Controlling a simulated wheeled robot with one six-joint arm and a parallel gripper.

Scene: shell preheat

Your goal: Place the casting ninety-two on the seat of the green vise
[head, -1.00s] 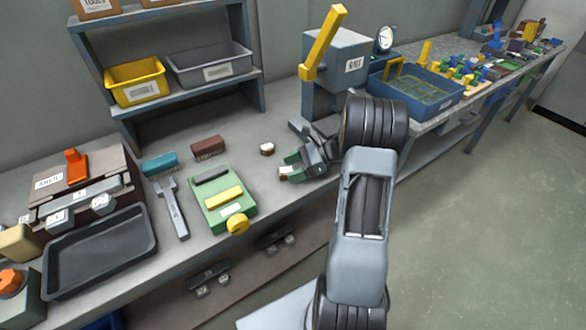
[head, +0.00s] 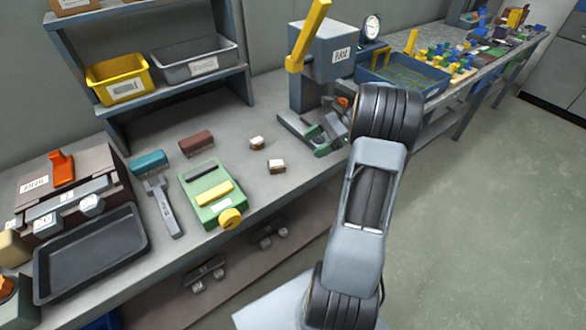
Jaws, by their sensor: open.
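The green vise (head: 208,208) sits on the workbench left of centre, with a dark jaw, a yellow bar and a round yellow knob at its front. Two small brown castings with white tops lie on the bench right of the vise: a nearer casting (head: 276,168) and a farther casting (head: 257,144). Their markings are too small to read, so I cannot tell which is ninety-two. My gripper (head: 322,142) is open, right of both castings and in front of the press, apart from them. My arm hides part of it.
A grey press (head: 322,50) with a yellow lever stands behind my gripper. A teal block (head: 149,162), a brown block (head: 196,142) and a grey tool (head: 162,207) lie around the vise. A dark tray (head: 92,258) and a labelled box (head: 90,170) with white-faced pieces are at left.

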